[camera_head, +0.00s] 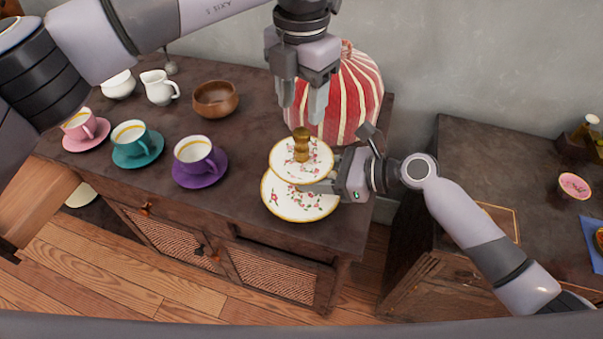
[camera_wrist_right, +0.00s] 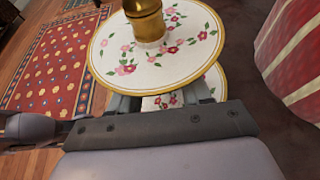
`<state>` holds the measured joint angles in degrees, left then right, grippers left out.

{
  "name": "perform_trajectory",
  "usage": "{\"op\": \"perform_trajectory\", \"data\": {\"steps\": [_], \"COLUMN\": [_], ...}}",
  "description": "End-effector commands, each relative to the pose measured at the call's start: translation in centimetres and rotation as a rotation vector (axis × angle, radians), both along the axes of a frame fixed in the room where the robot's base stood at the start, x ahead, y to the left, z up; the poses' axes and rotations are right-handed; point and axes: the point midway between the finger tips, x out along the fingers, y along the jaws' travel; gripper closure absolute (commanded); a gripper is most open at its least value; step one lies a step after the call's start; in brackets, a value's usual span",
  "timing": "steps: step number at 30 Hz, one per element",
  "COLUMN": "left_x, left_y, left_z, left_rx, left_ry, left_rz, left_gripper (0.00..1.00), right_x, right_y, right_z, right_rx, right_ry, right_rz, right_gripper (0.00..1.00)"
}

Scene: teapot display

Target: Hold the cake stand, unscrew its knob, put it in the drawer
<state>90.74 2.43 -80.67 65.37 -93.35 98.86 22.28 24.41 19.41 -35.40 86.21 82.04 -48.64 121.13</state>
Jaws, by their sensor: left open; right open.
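The two-tier cake stand has flowered white plates with gold rims, an upper plate (camera_head: 287,168) and a larger lower plate (camera_head: 283,205). It stands upright near the cabinet's front right. Its brass knob (camera_head: 301,146) rises from the top plate and also shows in the right wrist view (camera_wrist_right: 146,20). My left gripper (camera_head: 303,112) points down, open, just above the knob. My right gripper (camera_head: 328,186) is open at the stand's right side, its fingers reaching between the plates; whether they touch the stem is hidden. A light wooden shape (camera_head: 35,200) at the left looks like an open drawer.
Purple (camera_head: 200,170), teal (camera_head: 138,148) and pink (camera_head: 85,131) cups on saucers stand left of the stand. A wooden bowl (camera_head: 215,98) and white jug (camera_head: 160,88) are behind them. A red striped tea cosy (camera_head: 352,95) stands close behind the stand.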

Motion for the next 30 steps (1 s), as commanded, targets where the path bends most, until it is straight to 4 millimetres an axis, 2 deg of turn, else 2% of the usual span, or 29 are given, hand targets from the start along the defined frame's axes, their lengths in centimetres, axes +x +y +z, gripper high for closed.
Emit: {"op": "perform_trajectory", "data": {"steps": [4, 12, 13, 17, 25, 30], "left_x": [-0.02, -0.03, -0.03, -0.03, -0.03, -0.03], "left_y": [-0.02, -0.03, -0.03, -0.03, -0.03, -0.03], "left_z": [-0.01, -0.02, -0.02, -0.02, -0.02, -0.02], "left_rx": [-0.001, -0.002, -0.002, -0.002, -0.002, -0.001], "left_ry": [0.001, 0.001, 0.001, 0.001, 0.001, 0.002], "left_rz": [-0.001, -0.001, -0.001, -0.001, -0.024, -0.173], "left_gripper": [0.48, 0.48, 0.48, 0.48, 0.48, 0.48], "right_x": [0.31, 0.33, 0.33, 0.32, 0.32, 0.31], "right_y": [0.86, 0.98, 0.97, 0.96, 0.95, 0.93], "right_z": [-0.33, -0.41, -0.40, -0.41, -0.41, -0.42], "right_rx": [0.000, -0.001, -0.001, -0.001, -0.001, -0.002], "right_ry": [-0.001, -0.002, -0.002, -0.002, -0.002, -0.002], "right_rz": [-0.001, 0.000, 0.000, 0.000, 0.000, 0.000], "right_gripper": [0.52, 0.52, 0.58, 1.00, 1.00, 1.00]}}
